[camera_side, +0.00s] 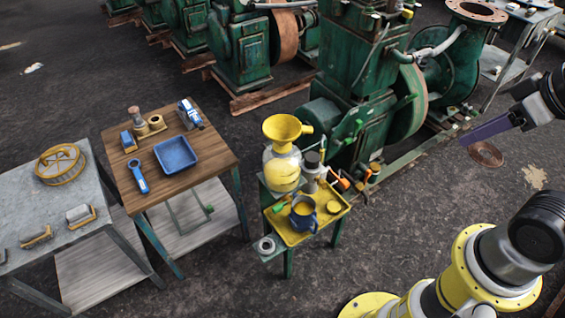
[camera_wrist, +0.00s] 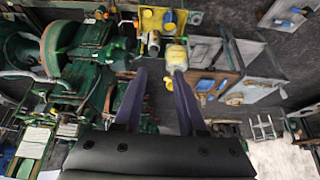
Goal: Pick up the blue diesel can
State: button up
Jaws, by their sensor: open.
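A blue shape on the yellow tray, probably the same can, shows near the top of the wrist view (camera_wrist: 169,21). My gripper (camera_side: 470,142) is at the right of the side view, well apart from the can and higher up. Its two purple fingers are spread with nothing between them in the wrist view (camera_wrist: 156,76).
A jug with a yellow funnel (camera_side: 282,130) stands just behind the tray. Green pump engines (camera_side: 360,85) stand close behind. A wooden table (camera_side: 200,155) with a blue tray (camera_side: 175,154) and a grey table (camera_side: 75,215) are at left. Open floor lies in front.

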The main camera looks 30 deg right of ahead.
dwell(0.4)
jog(key=w+a+r+n+g, duration=0.2)
jog(key=w+r+n, duration=0.3)
jog(key=w+r, duration=0.55)
jog(key=n+g, duration=0.4)
jog(key=n, duration=0.5)
send_over(305, 216)
notch_tip(305, 216, down, 6)
jog(key=shift+s+d+f, duration=0.1)
jog(key=shift+d+f, duration=0.1)
jog(key=shift+f, duration=11.35)
jog(key=shift+w+d+f, duration=0.1)
jog(key=shift+d+f, duration=0.1)
jog(key=shift+f, duration=11.3)
jog(key=shift+s+d+f, duration=0.1)
jog(key=shift+d+f, duration=0.1)
jog(key=shift+f, duration=11.35)
grip_shut()
